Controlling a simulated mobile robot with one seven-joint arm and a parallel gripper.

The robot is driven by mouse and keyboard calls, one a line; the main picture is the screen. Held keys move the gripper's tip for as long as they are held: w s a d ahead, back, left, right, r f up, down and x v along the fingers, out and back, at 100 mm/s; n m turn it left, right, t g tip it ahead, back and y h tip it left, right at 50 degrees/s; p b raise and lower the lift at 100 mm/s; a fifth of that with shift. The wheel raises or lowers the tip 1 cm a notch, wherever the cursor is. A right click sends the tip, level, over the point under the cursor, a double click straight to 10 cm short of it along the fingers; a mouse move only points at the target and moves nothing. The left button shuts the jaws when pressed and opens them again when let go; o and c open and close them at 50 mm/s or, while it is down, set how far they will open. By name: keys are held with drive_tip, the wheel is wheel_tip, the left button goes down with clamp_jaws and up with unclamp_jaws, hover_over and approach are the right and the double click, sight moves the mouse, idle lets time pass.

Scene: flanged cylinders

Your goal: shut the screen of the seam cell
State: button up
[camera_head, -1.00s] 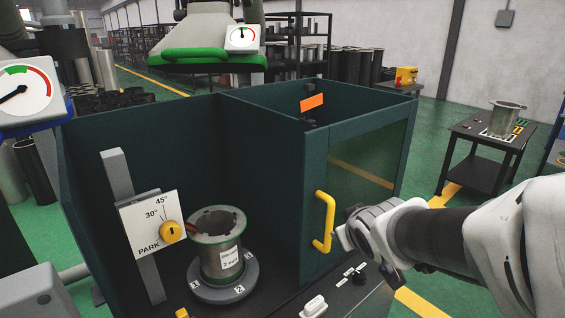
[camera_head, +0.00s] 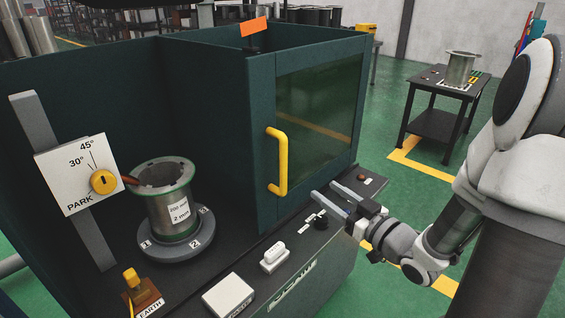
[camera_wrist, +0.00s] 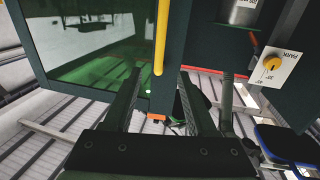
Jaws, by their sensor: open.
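The seam cell (camera_head: 205,92) is a dark green open-topped booth. Its screen (camera_head: 320,105), a tinted window in a green frame, stands at the right of the front, leaving the left bay open. The upright yellow handle (camera_head: 283,165) is on the screen's left edge. My gripper (camera_head: 322,191) is open and empty, just right of the handle's lower end and apart from it in the head view. In the wrist view, the handle (camera_wrist: 162,35) shows beyond and between my fingertips (camera_wrist: 159,72); contact cannot be told. A flanged cylinder (camera_head: 167,210) stands on the turntable in the bay.
A dial plate reading PARK, 30°, 45° (camera_head: 78,172) stands at the left. The front ledge holds a white box (camera_head: 228,296), a switch (camera_head: 274,258), small knobs and an EARTH clamp (camera_head: 142,291). A side table (camera_head: 430,82) with another cylinder stands behind at right.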

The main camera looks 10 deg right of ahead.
sight(286, 162)
drive_tip(key=x, duration=1.7)
drive_tip(key=shift+w+a, duration=0.1)
drive_tip(key=shift+w, duration=0.05)
clamp_jaws()
idle(0.8)
